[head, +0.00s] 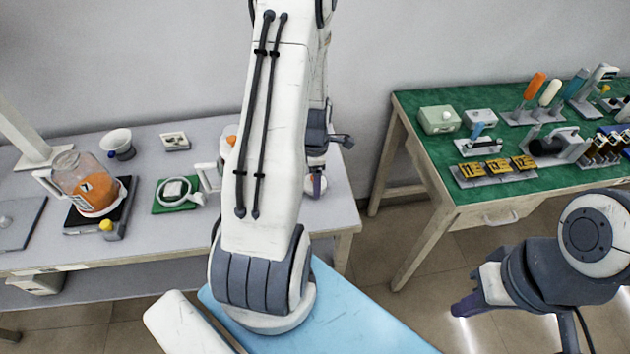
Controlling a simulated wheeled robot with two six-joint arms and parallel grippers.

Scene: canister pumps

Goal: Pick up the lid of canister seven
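A clear jug-like canister (72,172) with a white handle and an orange lower part stands on a dark base on the left table. A second white and orange canister (229,139) is mostly hidden behind my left arm. A small white round piece (317,190), possibly a lid, lies near the table's right end. My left gripper (318,183) is just above or at it, partly hidden by my arm; its opening is unclear. My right gripper (470,303) hangs over the floor, apart from both tables; its opening is unclear.
The green-topped table (415,100) at right carries boxes and tools. Floor (385,250) shows between them.

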